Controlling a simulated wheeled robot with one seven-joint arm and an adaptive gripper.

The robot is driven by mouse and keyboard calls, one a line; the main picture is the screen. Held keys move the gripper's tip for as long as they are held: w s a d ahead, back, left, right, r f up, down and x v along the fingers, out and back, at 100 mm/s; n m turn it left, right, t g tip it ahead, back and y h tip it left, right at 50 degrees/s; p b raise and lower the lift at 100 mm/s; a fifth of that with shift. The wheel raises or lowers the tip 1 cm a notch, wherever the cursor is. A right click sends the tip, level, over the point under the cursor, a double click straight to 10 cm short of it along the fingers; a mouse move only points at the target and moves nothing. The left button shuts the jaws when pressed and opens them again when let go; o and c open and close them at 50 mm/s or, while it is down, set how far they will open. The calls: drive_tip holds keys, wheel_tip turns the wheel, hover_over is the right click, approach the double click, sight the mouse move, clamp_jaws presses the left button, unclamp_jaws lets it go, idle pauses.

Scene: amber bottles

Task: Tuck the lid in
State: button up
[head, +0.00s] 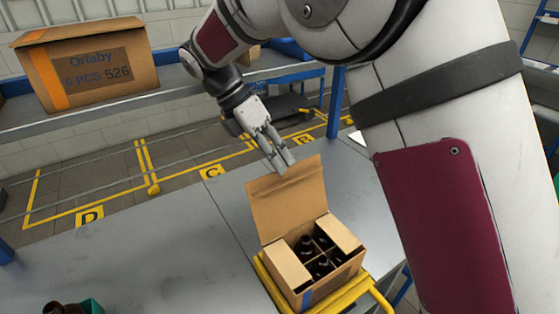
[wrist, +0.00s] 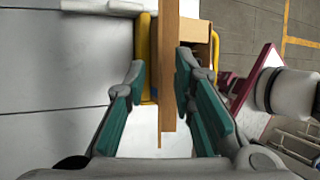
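An open cardboard box (head: 318,287) holds several dark bottles (head: 306,244) set between dividers. Its lid (head: 290,205) stands up along the far side, leaning slightly back. Two side flaps, the left one (head: 284,266) and the right one (head: 340,233), lie over parts of the opening. My gripper (head: 285,167) is at the lid's top edge, pointing down. In the wrist view the lid (wrist: 169,60) runs edge-on between the two teal fingers of my gripper (wrist: 160,80). The fingers are apart, with a clear gap on the left; the right one is close to the lid, and contact cannot be told.
The box sits in a yellow frame (head: 264,279) on a grey table (head: 150,235). A dark bottle (head: 62,308) and a green container (head: 92,306) show at the bottom left. A larger closed carton (head: 95,72) stands on a shelf behind.

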drive_tip(key=shift+x, duration=0.85)
drive_tip(key=shift+c, duration=0.4)
clamp_jaws()
drive_tip(key=shift+r, duration=0.1)
